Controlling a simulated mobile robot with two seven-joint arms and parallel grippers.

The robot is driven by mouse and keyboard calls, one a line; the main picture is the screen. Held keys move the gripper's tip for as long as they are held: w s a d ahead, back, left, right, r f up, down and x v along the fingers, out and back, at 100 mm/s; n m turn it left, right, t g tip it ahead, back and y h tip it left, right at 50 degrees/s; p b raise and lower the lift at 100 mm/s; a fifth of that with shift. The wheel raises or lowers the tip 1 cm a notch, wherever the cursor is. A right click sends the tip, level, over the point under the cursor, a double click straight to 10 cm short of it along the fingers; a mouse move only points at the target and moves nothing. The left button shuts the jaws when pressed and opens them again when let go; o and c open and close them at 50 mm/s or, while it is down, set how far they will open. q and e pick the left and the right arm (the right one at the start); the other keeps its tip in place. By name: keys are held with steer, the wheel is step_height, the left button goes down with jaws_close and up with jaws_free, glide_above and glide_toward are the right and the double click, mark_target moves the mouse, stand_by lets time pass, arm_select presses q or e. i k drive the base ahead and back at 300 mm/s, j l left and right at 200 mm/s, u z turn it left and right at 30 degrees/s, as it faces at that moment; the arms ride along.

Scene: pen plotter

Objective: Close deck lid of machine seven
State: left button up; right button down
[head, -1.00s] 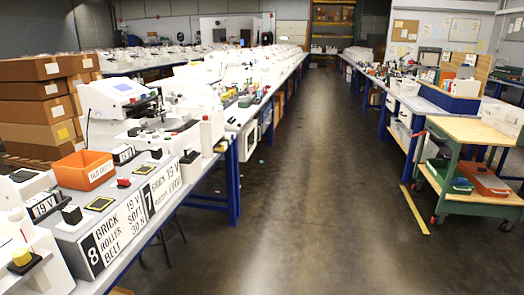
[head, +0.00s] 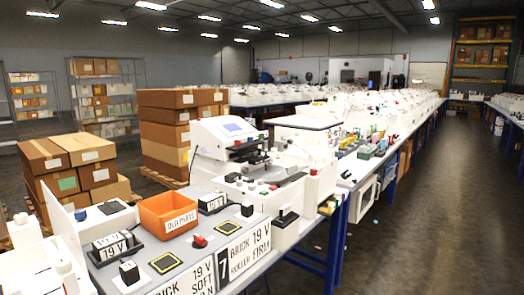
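A black plate with a white 7 (head: 222,266) is on the front of a long grey control panel (head: 197,252) at the lower middle of the head view. Behind that panel stands a white machine (head: 222,142) with a small blue-grey screen and dark parts below it. I cannot tell for sure that it is machine seven. A flat dark-edged top (head: 302,122) shows just behind it; I cannot tell whether this is a deck lid, or whether any lid is open. Neither of my grippers is in view.
An orange bin (head: 168,212) sits on the panel beside several switches. The long bench on blue legs (head: 337,250) carries many more white machines into the distance. Stacked cardboard boxes (head: 80,165) stand at the left. The aisle floor (head: 440,220) at the right is clear.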

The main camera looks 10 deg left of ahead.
mark_target(290, 171)
steer(key=i+l+u, duration=0.3)
steer(key=u, duration=0.15)
steer(key=i+l+u, duration=0.25)
steer(key=l+u, duration=0.2)
steer(key=i+l+u, duration=0.2)
steer(key=l+u, duration=0.2)
steer(key=i+l+u, duration=0.1)
steer(key=l+u, duration=0.3)
steer(key=l, duration=0.45)
